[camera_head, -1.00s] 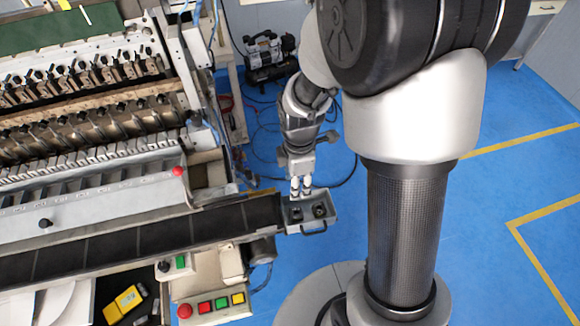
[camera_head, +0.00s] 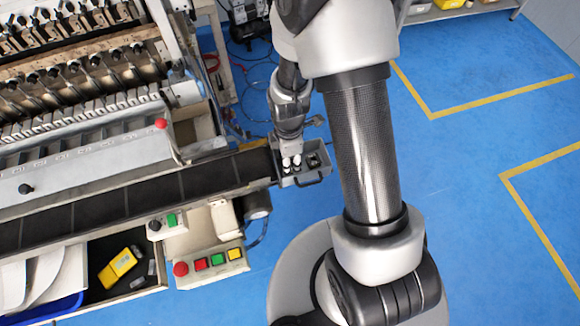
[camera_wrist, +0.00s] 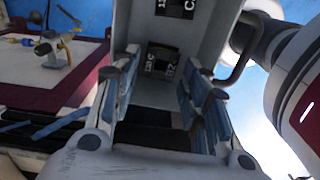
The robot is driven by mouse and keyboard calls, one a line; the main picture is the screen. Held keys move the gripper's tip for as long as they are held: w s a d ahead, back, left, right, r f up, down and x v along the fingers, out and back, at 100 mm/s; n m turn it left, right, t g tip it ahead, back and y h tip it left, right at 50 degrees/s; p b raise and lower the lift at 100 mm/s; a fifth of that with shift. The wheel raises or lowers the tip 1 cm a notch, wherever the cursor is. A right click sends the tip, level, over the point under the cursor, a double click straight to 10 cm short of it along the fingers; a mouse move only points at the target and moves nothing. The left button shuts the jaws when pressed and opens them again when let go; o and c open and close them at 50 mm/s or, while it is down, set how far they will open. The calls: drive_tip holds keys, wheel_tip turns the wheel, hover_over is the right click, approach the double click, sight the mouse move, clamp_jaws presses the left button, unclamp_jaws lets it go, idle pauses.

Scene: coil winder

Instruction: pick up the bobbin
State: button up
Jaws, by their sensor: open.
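A small grey metal tray with a handle (camera_head: 306,181) sits at the right end of the conveyor. A dark part (camera_head: 313,160), perhaps a bobbin, lies in its right side. My gripper (camera_head: 291,163) points down over the tray's left side, pale fingertips apart. In the wrist view, its blue-padded fingers (camera_wrist: 160,75) are spread, with a black square part with white lettering (camera_wrist: 163,61) showing between and beyond their tips. A second black lettered part (camera_wrist: 176,8) lies farther up. I cannot tell which is the bobbin, or whether the fingers touch anything.
The dark conveyor (camera_head: 120,204) runs left from the tray, beside the winding machine (camera_head: 75,80). A button panel (camera_head: 212,263) stands in front, with an open drawer (camera_head: 130,282) left of it. Blue floor (camera_head: 450,150) is clear on the right.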

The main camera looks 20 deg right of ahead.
wheel_tip(320, 180, down, 3)
drive_tip(key=shift+f+b, duration=0.1)
drive_tip(key=shift+b, duration=0.25)
drive_tip(key=c, duration=0.8)
drive_tip(key=shift+o, duration=0.2)
drive_tip(key=shift+r, duration=0.25)
wheel_tip(320, 180, up, 20)
drive_tip(key=p, duration=0.5)
drive_tip(key=shift+p, duration=0.4)
drive_tip(key=shift+f, duration=0.1)
